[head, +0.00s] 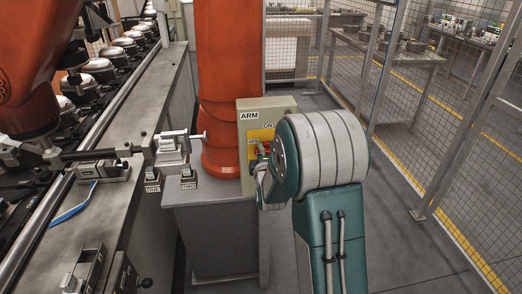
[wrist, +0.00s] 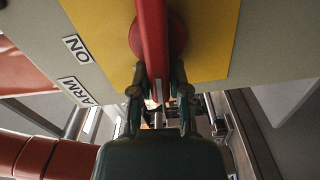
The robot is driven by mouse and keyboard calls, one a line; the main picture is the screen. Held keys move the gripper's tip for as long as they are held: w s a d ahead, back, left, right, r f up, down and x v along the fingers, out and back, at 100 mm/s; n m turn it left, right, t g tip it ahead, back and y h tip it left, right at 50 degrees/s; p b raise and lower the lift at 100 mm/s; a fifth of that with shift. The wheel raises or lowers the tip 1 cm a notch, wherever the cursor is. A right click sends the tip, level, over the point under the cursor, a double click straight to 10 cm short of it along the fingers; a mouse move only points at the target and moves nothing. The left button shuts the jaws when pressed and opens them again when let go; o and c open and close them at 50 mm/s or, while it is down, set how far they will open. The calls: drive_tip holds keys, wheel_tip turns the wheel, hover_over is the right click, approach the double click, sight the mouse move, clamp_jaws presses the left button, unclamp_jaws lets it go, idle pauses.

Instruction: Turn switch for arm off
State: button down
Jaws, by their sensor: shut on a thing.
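The arm switch is a pale box (head: 250,115) labelled ARM, with ON and OFF marks, fixed by the orange column. Its red handle (head: 264,147) is partly hidden behind my arm in the head view. In the wrist view the red handle (wrist: 153,45) stands out from a round red hub on a yellow plate (wrist: 205,40), with the ON label to the left. My gripper (wrist: 158,92) has its two fingers on either side of the handle and is shut on it. The OFF mark is not visible in the wrist view. I cannot tell the exact handle position.
An orange robot arm (head: 30,75) and a conveyor with several compressors (head: 100,65) are at the left. Clamps labelled ONE and TWO (head: 188,183) sit beside the switch's grey pedestal (head: 222,230). Wire fencing (head: 465,130) stands at the right, with open floor before it.

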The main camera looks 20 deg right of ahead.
drive_tip(key=shift+a+f+n, duration=0.1)
drive_tip(key=shift+f+n, duration=0.35)
drive_tip(key=shift+n, duration=0.45)
drive_tip(key=c, duration=0.6)
unclamp_jaws()
drive_tip(key=shift+f, duration=0.1)
drive_tip(key=shift+r, duration=0.2)
drive_tip(key=shift+s, duration=0.25)
drive_tip(key=v, duration=1.1)
drive_tip(key=shift+s+a, duration=0.15)
drive_tip(key=shift+a, duration=0.05)
